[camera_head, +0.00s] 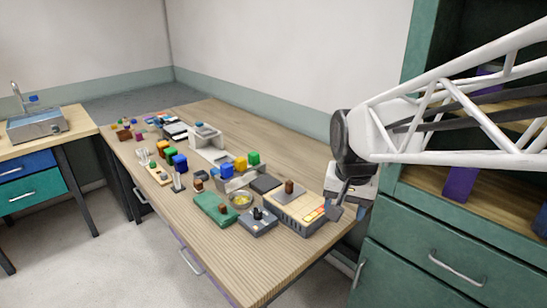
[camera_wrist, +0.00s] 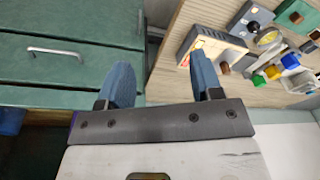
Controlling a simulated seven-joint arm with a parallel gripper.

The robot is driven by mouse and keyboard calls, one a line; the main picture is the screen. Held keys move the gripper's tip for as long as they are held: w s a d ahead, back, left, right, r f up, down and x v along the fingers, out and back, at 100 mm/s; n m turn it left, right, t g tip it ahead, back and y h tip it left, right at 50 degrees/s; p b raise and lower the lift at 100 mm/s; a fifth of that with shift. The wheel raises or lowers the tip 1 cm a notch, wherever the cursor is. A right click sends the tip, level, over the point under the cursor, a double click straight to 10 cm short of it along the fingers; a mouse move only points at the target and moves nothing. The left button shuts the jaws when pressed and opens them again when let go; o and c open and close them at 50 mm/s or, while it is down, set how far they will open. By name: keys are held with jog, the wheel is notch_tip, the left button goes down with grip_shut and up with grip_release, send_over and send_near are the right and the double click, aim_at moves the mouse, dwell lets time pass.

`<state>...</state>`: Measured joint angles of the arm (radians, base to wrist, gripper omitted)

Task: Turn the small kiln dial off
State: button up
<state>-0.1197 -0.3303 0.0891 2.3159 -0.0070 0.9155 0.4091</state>
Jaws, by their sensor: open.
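A small grey box with a dark upright knob (camera_head: 258,214) stands near the front edge of the wooden table; the box also shows in the wrist view (camera_wrist: 252,18). Beside it is a larger beige box (camera_head: 300,210) with an orange and yellow strip and a brown block on top; it also shows in the wrist view (camera_wrist: 213,42). I cannot tell for certain which carries the kiln dial, nor its setting. My gripper (camera_head: 337,207) is at the right end of the beige box. Its two blue-grey fingers (camera_wrist: 160,62) are apart with nothing between them.
Coloured cubes (camera_head: 240,164) sit in a grey tray behind. A green cabinet (camera_head: 440,250) with drawers is close on the right. The table's front strip is clear.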

jog(key=w+a+f+m+g, duration=0.1)
jog(key=w+a+f+m, duration=0.15)
jog(key=w+a, duration=0.4)
jog(key=w+a+f+m, duration=0.1)
jog(key=w+a+f, duration=0.25)
jog(key=w, duration=0.55)
jog(key=m, duration=0.2)
send_over(258, 209)
jog(key=shift+g, duration=0.4)
notch_tip(258, 209, down, 8)
jog(key=shift+s+d, duration=0.1)
jog(key=shift+s, duration=0.05)
jog(key=shift+a+f, duration=0.2)
jog(key=shift+f, duration=0.1)
jog(key=shift+f, duration=3.8)
jog(key=c, duration=0.9)
